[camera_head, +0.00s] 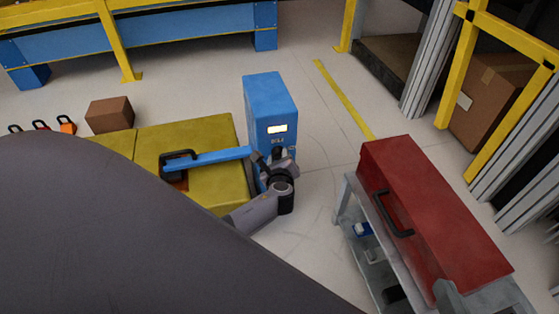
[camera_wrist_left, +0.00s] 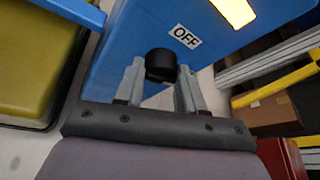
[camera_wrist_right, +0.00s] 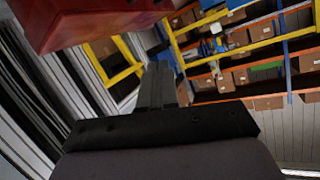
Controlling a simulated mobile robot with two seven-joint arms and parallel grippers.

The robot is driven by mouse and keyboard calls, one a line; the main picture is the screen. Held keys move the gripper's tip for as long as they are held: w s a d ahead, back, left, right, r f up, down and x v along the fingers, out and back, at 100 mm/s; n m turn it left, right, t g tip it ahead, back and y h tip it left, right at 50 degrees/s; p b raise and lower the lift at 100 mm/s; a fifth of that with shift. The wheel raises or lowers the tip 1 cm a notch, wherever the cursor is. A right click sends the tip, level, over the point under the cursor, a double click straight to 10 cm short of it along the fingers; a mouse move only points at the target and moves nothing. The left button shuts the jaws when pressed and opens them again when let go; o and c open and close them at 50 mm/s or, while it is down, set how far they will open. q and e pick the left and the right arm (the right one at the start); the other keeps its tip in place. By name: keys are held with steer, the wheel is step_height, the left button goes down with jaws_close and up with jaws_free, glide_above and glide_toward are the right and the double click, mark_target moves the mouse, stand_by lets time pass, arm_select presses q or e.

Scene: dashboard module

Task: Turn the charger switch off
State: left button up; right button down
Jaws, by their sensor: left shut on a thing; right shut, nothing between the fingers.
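The charger is a blue box (camera_head: 270,100) standing at the end of the yellow machine in the head view. It has a lit panel (camera_head: 277,129) on its front; in the left wrist view the charger (camera_wrist_left: 130,40) fills the top. A black round knob, the charger switch (camera_wrist_left: 160,65), sits on its face below a white label (camera_wrist_left: 185,36) reading OFF. My left gripper (camera_wrist_left: 160,80) is shut on the knob, one finger on each side. In the head view my left gripper (camera_head: 279,158) is at the charger's lower front. My right gripper (camera_wrist_right: 157,85) is shut and empty, away from the charger.
A yellow machine (camera_head: 200,138) with a blue handle bar stands left of the charger. A red toolbox (camera_head: 430,215) lies on a grey cart (camera_head: 347,205) to the right. Floor between charger and cart is clear. A brown box (camera_head: 109,114) stands at the left.

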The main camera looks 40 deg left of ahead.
arm_select(q)
steer(key=shift+f+n+t+h+b, duration=0.35)
steer(key=shift+n+t+b, duration=0.35)
steer(key=shift+n+b, duration=0.4)
steer(key=shift+r+n+t+b, duration=0.1)
steer(key=shift+n+t+b, duration=0.7)
steer(key=shift+n, duration=0.3)
steer(key=n+t, duration=0.1)
steer(key=n, duration=0.2)
steer(key=n+t, duration=0.1)
steer(key=n, duration=0.1)
steer(key=n+t+y, duration=0.1)
steer(key=n, duration=0.2)
arm_select(e)
steer(key=shift+s+d+r+n+t+h, duration=0.1)
steer(key=shift+s+d+n+t+h, duration=0.15)
steer(key=shift+d+n+t, duration=0.25)
steer(key=shift+s+d+r+n+t+h, duration=0.15)
steer(key=shift+d+n+t+h, duration=0.15)
steer(key=shift+d+t, duration=0.4)
arm_select(q)
steer(key=shift+n+y, duration=0.25)
steer(key=shift+n, duration=0.15)
arm_select(e)
steer(key=shift+f, duration=0.1)
arm_select(q)
steer(key=o, duration=1)
steer(key=shift+f, duration=0.2)
steer(key=shift+s, duration=0.1)
